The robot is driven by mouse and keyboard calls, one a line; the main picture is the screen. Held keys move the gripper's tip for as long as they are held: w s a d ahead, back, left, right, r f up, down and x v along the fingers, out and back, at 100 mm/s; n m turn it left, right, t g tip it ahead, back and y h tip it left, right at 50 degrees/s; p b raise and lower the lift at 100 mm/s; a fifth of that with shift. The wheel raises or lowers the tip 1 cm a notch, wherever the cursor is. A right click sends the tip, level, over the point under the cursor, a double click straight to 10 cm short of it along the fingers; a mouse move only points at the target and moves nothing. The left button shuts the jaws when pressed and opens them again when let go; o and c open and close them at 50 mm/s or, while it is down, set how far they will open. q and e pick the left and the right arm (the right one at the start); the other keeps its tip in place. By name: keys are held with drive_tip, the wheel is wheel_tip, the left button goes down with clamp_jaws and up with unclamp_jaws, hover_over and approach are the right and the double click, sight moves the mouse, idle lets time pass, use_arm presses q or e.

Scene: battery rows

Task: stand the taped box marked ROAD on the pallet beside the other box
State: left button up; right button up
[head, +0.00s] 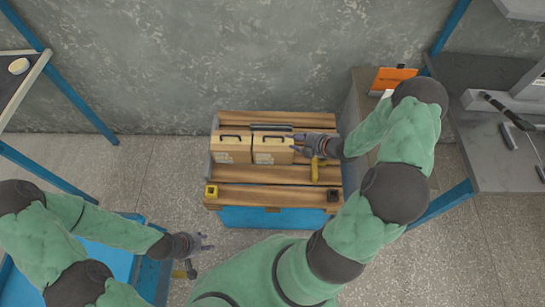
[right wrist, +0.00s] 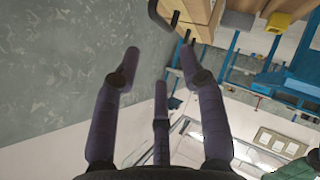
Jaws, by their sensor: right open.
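Two tan boxes with dark handles stand side by side on the slatted wooden pallet (head: 270,174): a left box (head: 231,151) and a right box (head: 272,152). Their markings are too small to read, so I cannot tell which is ROAD. My right gripper (head: 300,145) is open at the right side of the right box; contact is unclear. In the right wrist view its fingers (right wrist: 158,70) are spread with nothing between them, and a box with a dark handle (right wrist: 187,12) shows at the top edge. My left gripper (head: 207,243) is open and empty, low and left of the pallet.
A dark bar-like thing (head: 270,127) lies behind the boxes. Yellow (head: 211,191) and dark (head: 332,195) blocks sit at the pallet's front corners. A blue base (head: 260,218) is below. An orange sign (head: 393,78) and grey bench (head: 485,155) stand right.

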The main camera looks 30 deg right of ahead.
drive_tip(key=a+f+m+g, duration=0.1)
drive_tip(key=a+f+m, duration=0.15)
drive_tip(key=a, duration=0.25)
drive_tip(key=s+a+f+m+g, duration=0.1)
drive_tip(key=a+f+m+g, duration=0.1)
drive_tip(key=a+m, duration=0.3)
drive_tip(key=a+f+m+g, duration=0.1)
drive_tip(key=a+f+m, duration=0.2)
drive_tip(key=a, duration=0.3)
drive_tip(key=s+a+f+m+g, duration=0.3)
drive_tip(key=s+a+m+g, duration=0.3)
drive_tip(key=s+a, duration=0.4)
drive_tip(key=s+m, duration=0.1)
drive_tip(key=s, duration=0.3)
drive_tip(key=shift+s+a+h, duration=0.15)
drive_tip(key=shift+a+h, duration=0.15)
drive_tip(key=shift+a, duration=0.1)
drive_tip(key=shift+d, duration=0.1)
